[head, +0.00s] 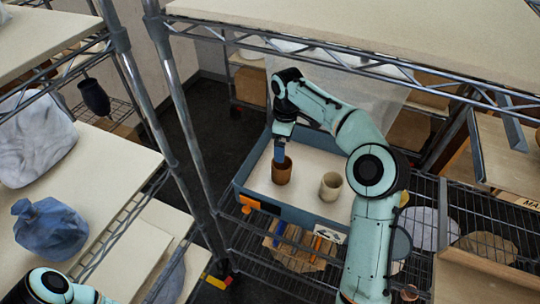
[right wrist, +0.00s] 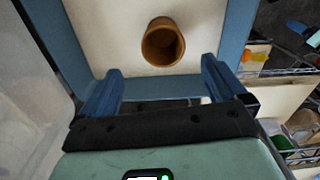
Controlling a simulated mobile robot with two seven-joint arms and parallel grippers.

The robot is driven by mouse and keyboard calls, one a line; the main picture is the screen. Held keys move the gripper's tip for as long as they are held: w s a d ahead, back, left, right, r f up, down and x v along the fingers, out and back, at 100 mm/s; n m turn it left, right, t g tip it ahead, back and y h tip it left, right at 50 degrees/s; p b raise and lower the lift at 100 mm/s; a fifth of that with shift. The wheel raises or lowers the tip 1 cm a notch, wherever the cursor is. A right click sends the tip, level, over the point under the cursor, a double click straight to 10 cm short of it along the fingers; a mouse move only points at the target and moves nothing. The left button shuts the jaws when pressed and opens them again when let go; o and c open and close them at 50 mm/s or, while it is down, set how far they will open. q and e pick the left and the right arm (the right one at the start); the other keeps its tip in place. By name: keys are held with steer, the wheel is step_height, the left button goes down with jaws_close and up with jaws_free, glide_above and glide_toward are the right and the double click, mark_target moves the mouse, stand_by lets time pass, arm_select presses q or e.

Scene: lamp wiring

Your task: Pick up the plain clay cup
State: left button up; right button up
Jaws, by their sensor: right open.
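A brown clay cup (head: 281,172) stands upright in a blue-walled tray (head: 243,192) with a pale floor. A cream cup (head: 330,187) stands to its right in the same tray. My right gripper (head: 279,158) points down at the brown cup, its blue finger overlapping the cup's far rim in the head view. In the right wrist view my right gripper (right wrist: 160,68) is open, and the brown cup (right wrist: 162,44) shows ahead between its spread fingers. I cannot tell whether a finger touches it. My left gripper is out of view; only part of my left arm shows at bottom left.
The tray sits on a wire shelf (head: 265,262) under a high pale board (head: 400,35). A metal post (head: 178,90) stands left of it. Tools and an orange clip (head: 250,203) lie at the tray's front. A blue bag (head: 48,228) is on the left shelf.

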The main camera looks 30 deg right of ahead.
mark_target(281, 173)
steer(key=f, duration=0.5)
steer(key=s+f, duration=0.1)
steer(key=f, duration=0.1)
steer(key=shift+f, duration=0.15)
steer(key=shift+w+a+f, duration=0.1)
steer(key=shift+w+f, duration=0.05)
steer(key=shift+f, duration=0.85)
steer(key=shift+w+a+f, duration=0.1)
steer(key=shift+w+f, duration=0.05)
steer(key=shift+f, duration=0.8)
steer(key=shift+w+f, duration=0.15)
steer(key=shift+f, duration=0.85)
steer(key=c, duration=1.2)
steer(key=shift+r, duration=0.15)
steer(key=shift+c, duration=0.2)
